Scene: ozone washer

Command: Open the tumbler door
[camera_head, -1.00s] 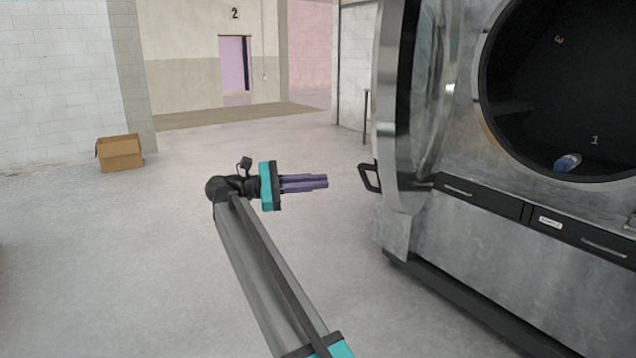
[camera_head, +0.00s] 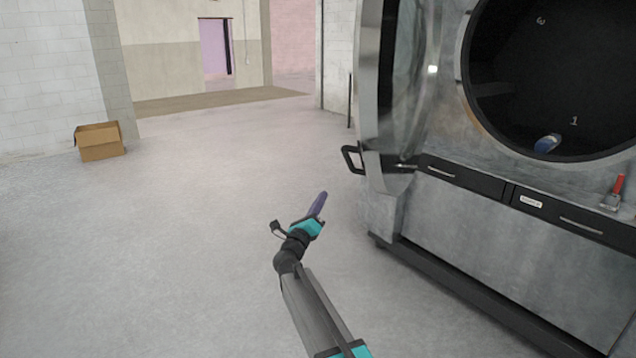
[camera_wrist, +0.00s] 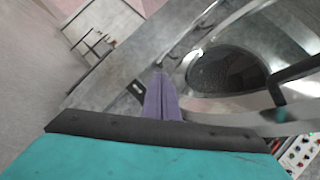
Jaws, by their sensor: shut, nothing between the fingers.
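The tumbler door (camera_head: 385,100) is a thick round metal door with a glass middle. It stands swung open at the left side of the machine in the head view. Its black handle (camera_head: 352,160) sticks out from the door's left edge. My gripper (camera_head: 321,197) has purple fingers and a teal body. It is shut and empty, below and left of the handle and apart from it. In the wrist view the shut fingers (camera_wrist: 161,97) point towards the machine's grey surfaces, and a dark bar-like handle (camera_wrist: 290,78) shows at the right.
The tumbler's dark round opening (camera_head: 550,75) holds a blue and white item (camera_head: 547,143). Black drawers (camera_head: 515,195) run below it. A red-handled tool (camera_head: 616,190) lies on the right ledge. A cardboard box (camera_head: 99,141) stands at left. The floor between is clear.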

